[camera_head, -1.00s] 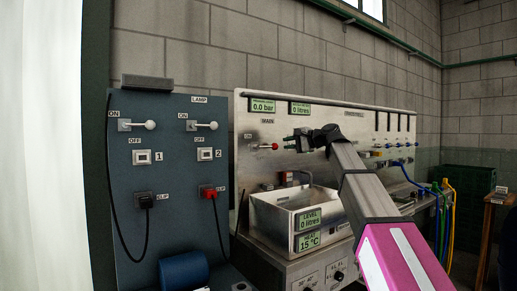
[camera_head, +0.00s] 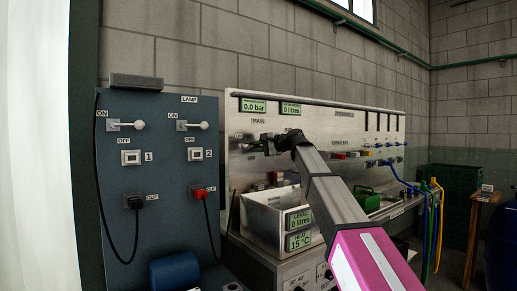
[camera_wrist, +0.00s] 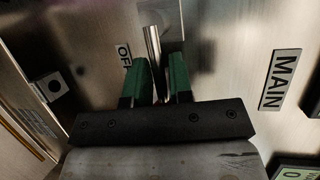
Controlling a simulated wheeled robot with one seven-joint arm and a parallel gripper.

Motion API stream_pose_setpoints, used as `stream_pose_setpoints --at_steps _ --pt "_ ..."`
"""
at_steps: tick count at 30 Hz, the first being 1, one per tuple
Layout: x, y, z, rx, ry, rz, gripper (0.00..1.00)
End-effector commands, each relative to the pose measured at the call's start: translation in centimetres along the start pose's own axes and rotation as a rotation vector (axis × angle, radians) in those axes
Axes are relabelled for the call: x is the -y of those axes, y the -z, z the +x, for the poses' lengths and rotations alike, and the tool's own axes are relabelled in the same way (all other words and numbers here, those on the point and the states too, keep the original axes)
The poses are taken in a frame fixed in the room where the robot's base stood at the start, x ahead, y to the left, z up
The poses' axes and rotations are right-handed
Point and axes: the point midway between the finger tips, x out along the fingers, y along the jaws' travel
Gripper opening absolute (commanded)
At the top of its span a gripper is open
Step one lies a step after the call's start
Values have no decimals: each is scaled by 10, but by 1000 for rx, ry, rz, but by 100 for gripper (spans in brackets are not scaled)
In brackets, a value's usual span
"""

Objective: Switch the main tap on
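The main tap lever, a bare metal rod (camera_wrist: 153,48), shows in the wrist view, running down between the two green fingers of my gripper (camera_wrist: 160,68). A bit of its red end shows deep between the fingers. A narrow dark gap shows beside the rod, so the fingers look open around it, not clamped. An "OFF" label (camera_wrist: 123,55) is left of the rod and a "MAIN" sign (camera_wrist: 280,80) is to the right. In the head view my gripper (camera_head: 255,146) is at the steel panel (camera_head: 300,125) below the "MAIN" label and hides most of the tap.
A blue panel with two white-knobbed switches (camera_head: 127,125) stands to the left. A steel tank (camera_head: 262,213) with level and heat displays is below my gripper. More valves and blue hoses (camera_head: 393,175) are to the right. The displays read 0.0 bar and 0 litres.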

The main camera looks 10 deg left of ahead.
Motion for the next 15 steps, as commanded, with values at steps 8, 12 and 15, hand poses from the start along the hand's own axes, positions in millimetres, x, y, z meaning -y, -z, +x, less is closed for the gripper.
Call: stream_pose_setpoints --at_steps 8,12,15 --pt "0 0 0 0 0 0 0" --pt "0 0 0 -1 -3 -6 0" --pt "2 0 0 -4 -10 -23 0"
